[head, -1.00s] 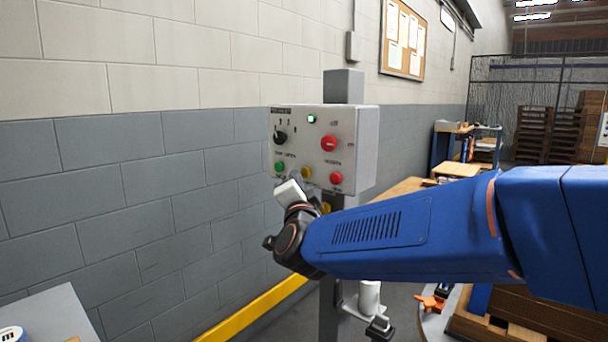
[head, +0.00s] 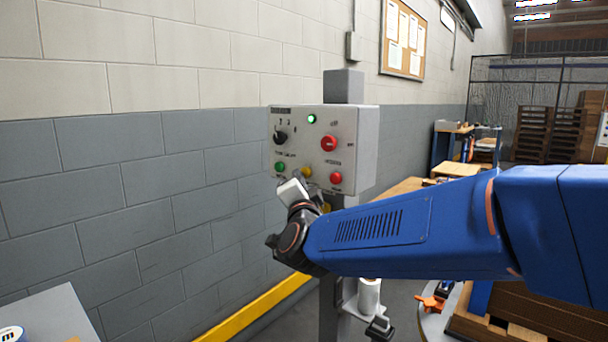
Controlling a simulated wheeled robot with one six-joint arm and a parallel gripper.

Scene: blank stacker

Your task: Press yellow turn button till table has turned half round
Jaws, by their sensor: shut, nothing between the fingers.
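The grey control panel (head: 352,165) stands on a post in front of the wall. One yellow button (head: 306,172) shows on its lower face, right of a green one. Another yellow button (head: 326,208) shows lower down, partly covered by my arm. My gripper (head: 305,186) is shut and empty just in front of the panel's lower left part, close below the upper yellow button. I cannot tell whether its tips touch the panel. The turntable (head: 432,326) shows only as a grey rounded edge at the lower right; my blue arm hides much of it.
The panel also has a red emergency-type knob (head: 329,143), a red button (head: 336,178), a black selector (head: 280,137) and a lit green lamp (head: 311,119). A wooden crate (head: 520,334) and an orange part (head: 431,303) are at lower right. A yellow floor rail (head: 262,311) runs along the wall.

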